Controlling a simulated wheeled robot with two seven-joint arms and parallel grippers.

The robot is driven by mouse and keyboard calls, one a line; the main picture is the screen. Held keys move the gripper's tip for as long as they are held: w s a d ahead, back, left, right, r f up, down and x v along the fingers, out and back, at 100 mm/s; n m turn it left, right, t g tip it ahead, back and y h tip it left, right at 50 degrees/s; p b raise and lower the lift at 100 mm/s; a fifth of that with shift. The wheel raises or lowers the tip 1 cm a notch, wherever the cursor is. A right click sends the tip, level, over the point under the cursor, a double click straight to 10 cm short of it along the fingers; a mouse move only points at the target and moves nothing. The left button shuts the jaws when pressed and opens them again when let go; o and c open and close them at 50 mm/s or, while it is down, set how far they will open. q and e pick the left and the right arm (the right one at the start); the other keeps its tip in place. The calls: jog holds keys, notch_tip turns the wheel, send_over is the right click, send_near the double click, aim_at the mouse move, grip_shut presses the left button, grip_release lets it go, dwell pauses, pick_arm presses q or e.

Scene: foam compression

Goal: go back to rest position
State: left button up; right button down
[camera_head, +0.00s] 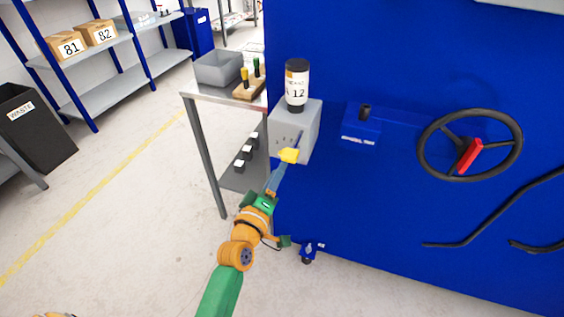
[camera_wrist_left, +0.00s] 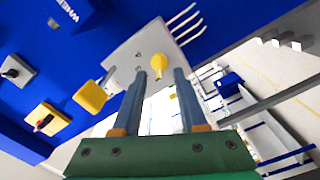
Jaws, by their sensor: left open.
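My left gripper (camera_head: 281,172) reaches up from the bottom of the head view, in front of a grey box (camera_head: 308,122) on the blue machine. A yellow knob (camera_head: 289,155) shows at its fingertips. In the left wrist view the gripper (camera_wrist_left: 159,72) is open, its two blue-grey fingers apart. The yellow knob (camera_wrist_left: 158,64) appears in the gap between the fingertips, in front of the grey box face (camera_wrist_left: 128,52). I cannot tell whether the fingers touch it. My right gripper is not in view.
A black-capped bottle (camera_head: 297,82) stands upside down on the grey box. A metal side table (camera_head: 192,94) with a grey bin (camera_head: 218,68) stands left of it. A handwheel (camera_head: 510,158) is at right. Open floor (camera_head: 130,215) lies left; a waste bin (camera_head: 40,135) is farther left.

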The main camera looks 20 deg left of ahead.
pick_arm(q)
jog(key=shift+s, duration=1.15)
